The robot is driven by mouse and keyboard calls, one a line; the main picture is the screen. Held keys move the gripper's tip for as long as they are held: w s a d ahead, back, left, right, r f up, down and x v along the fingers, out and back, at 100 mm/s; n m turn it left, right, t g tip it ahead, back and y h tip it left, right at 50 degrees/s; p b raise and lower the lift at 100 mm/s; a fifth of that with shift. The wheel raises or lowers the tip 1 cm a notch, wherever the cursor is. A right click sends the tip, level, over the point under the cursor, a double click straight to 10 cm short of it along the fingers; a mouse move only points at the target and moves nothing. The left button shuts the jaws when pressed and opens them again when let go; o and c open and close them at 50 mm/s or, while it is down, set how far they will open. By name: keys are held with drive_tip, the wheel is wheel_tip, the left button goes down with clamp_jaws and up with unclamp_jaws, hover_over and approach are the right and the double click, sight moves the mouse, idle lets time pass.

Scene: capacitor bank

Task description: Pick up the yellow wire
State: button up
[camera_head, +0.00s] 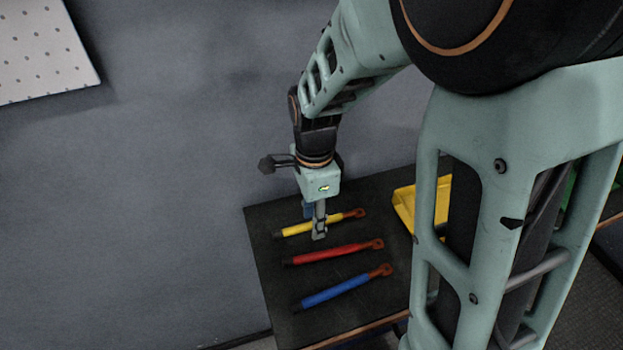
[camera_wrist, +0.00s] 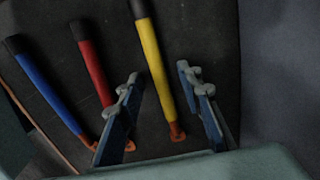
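The yellow wire (camera_head: 298,228) lies on the black table top, with a dark sleeve at its left end and an orange-brown lug at its right end. My gripper (camera_head: 314,225) points down over it, and a finger covers part of its middle. In the wrist view the yellow wire (camera_wrist: 153,65) runs between the two blue-grey fingers of my gripper (camera_wrist: 158,82), with a gap on each side. The fingers are apart and hold nothing. I cannot tell how high the fingertips are above the wire.
A red wire (camera_head: 330,254) and a blue wire (camera_head: 335,291) lie nearby, roughly parallel, on the table (camera_head: 283,314). In the wrist view the red wire (camera_wrist: 92,68) is close to the left finger. A yellow bin (camera_head: 405,204) stands to the right. A grey wall (camera_head: 150,200) is on the left.

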clamp_jaws()
drive_tip(key=shift+r, duration=0.15)
idle(0.4)
